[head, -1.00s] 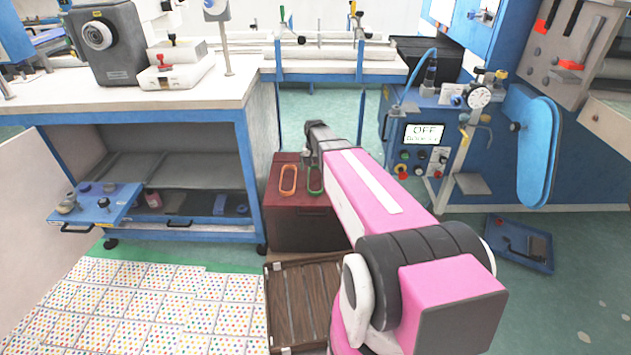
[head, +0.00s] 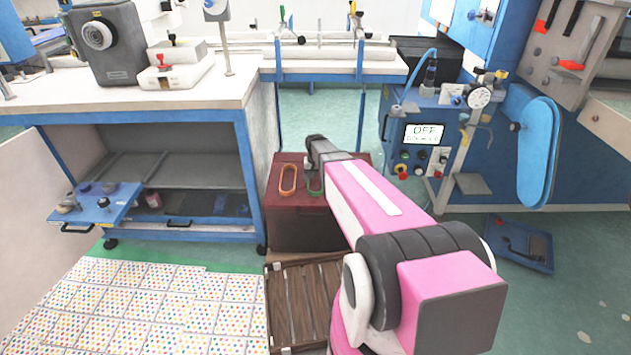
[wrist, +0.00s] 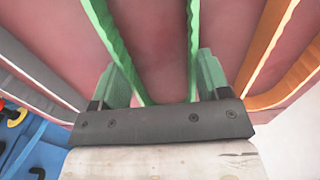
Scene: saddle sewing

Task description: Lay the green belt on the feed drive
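The green belt (head: 315,184) lies on the dark red chest (head: 300,232), partly hidden by my arm in the head view. In the wrist view the green belt (wrist: 193,45) shows as two strands running down between my fingers. My gripper (wrist: 162,70) is open, with one finger outside each strand. I cannot tell whether the fingers touch the belt. The head view hides the fingers behind my arm's end. I cannot tell for certain which part is the feed drive; a blue machine (head: 405,118) with an "OFF" display stands right of the chest.
An orange belt (head: 288,178) lies just left of the green one; it is at right in the wrist view (wrist: 268,50). A grey belt (wrist: 35,70) is at left there. A wooden pallet (head: 305,300) is in front of the chest. A blue bench (head: 245,165) stands left.

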